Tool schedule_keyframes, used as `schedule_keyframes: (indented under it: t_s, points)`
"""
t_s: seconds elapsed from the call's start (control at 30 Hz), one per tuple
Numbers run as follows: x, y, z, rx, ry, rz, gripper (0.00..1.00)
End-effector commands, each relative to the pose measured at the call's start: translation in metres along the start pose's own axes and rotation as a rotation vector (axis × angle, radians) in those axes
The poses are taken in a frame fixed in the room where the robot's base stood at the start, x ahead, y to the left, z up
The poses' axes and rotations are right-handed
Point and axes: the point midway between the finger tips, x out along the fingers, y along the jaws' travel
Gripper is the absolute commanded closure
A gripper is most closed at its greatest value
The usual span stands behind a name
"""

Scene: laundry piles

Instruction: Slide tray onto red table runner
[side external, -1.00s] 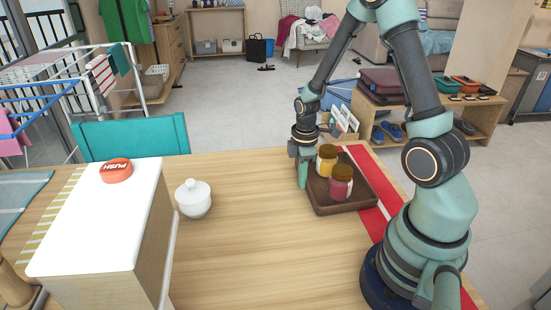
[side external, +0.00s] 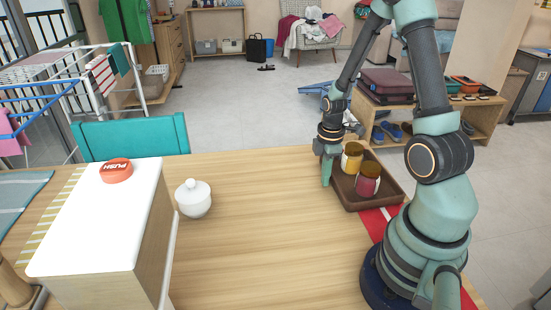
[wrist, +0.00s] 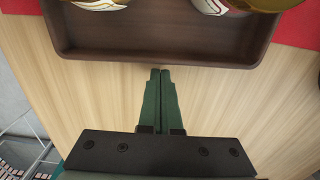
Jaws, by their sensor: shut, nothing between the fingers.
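The dark brown wooden tray (side external: 355,206) lies over the red table runner (side external: 374,222) at the right side of the table. It carries a yellow jar (side external: 351,160) and a red jar (side external: 367,181), both upright. The runner shows at the tray's near edge in the side view. My gripper (side external: 327,180) is shut and empty, at the tray's left side. In the wrist view the shut fingertips (wrist: 160,73) point at the tray's wall (wrist: 160,58) with a small gap visible. Red cloth shows at both sides of the tray there.
A white sugar bowl (side external: 193,199) with a lid stands left of centre. The middle of the table is clear.

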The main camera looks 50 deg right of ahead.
Motion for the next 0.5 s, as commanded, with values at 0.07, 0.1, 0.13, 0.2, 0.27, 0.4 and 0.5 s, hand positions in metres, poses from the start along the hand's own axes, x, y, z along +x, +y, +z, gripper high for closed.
schedule_keyframes:
  t_s: [0.07,0.1,0.13,0.2,0.27,0.4,0.5]
  points:
    - [0.0,0.0,-0.014,-0.006,0.0,0.0,1.0]
    - [0.0,0.0,-0.022,-0.008,0.0,0.001,1.0]
    - [0.0,0.0,-0.029,-0.008,0.0,0.001,1.0]
    - [-0.012,0.002,-0.029,0.0,0.002,0.006,1.0]
    - [-0.023,0.002,-0.029,0.001,0.002,0.007,1.0]
    - [-0.048,0.001,-0.029,0.0,0.002,0.007,1.0]
    - [-0.065,0.001,-0.029,0.0,0.002,0.006,1.0]
